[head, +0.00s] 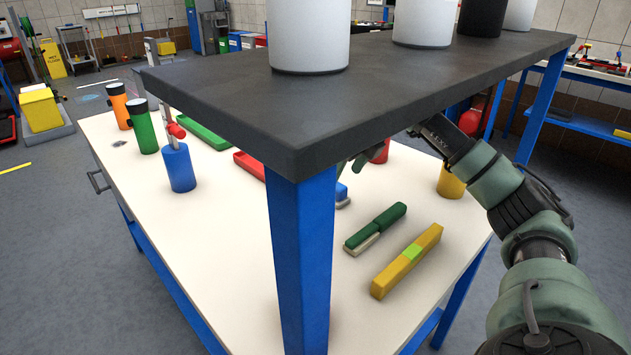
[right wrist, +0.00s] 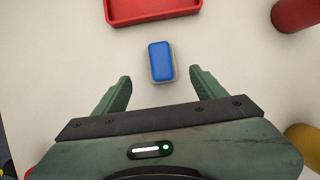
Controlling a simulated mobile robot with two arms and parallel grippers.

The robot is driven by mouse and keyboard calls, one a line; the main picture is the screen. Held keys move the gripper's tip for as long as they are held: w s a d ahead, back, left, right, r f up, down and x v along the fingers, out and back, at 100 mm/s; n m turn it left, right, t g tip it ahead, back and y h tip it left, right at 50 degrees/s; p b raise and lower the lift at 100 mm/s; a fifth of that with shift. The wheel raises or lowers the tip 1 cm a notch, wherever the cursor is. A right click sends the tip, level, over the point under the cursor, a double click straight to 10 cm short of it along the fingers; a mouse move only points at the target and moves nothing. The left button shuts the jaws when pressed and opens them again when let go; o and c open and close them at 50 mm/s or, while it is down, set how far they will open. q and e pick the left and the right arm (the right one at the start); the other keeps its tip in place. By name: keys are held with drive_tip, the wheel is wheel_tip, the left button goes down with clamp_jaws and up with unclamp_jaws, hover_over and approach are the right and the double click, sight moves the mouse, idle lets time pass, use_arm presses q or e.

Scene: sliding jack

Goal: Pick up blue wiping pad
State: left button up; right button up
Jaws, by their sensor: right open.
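The blue wiping pad (right wrist: 160,62) lies flat on the white table, blue side up with a pale edge. In the head view only a bit of the pad (head: 341,192) shows beside the blue post. My right gripper (right wrist: 159,78) is open and empty, and the pad sits ahead of it, roughly between the lines of its two fingers. In the head view the right gripper (head: 362,162) is under the dark shelf, partly hidden by the shelf edge. My left gripper is not in view.
The dark shelf (head: 200,85) and its blue post (head: 305,255) stand close in front. A red tray (right wrist: 152,10) lies beyond the pad. A green pad (head: 376,227) and a yellow level (head: 407,262) lie nearer. A yellow cylinder (head: 451,183) stands at right.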

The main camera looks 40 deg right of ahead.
sight(341, 188)
drive_tip(key=shift+w+f, duration=0.2)
drive_tip(key=shift+w, duration=0.1)
drive_tip(key=shift+x, duration=1.25)
drive_tip(key=b+x, duration=0.1)
drive_tip(key=x, duration=0.3)
drive_tip(key=shift+w+d+f, duration=0.1)
drive_tip(key=shift+w+f, duration=0.15)
drive_tip(key=shift+w, duration=0.05)
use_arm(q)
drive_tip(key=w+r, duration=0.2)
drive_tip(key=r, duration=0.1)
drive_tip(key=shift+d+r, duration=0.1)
use_arm(e)
drive_tip(key=c, duration=1.5)
drive_tip(key=shift+r, duration=0.1)
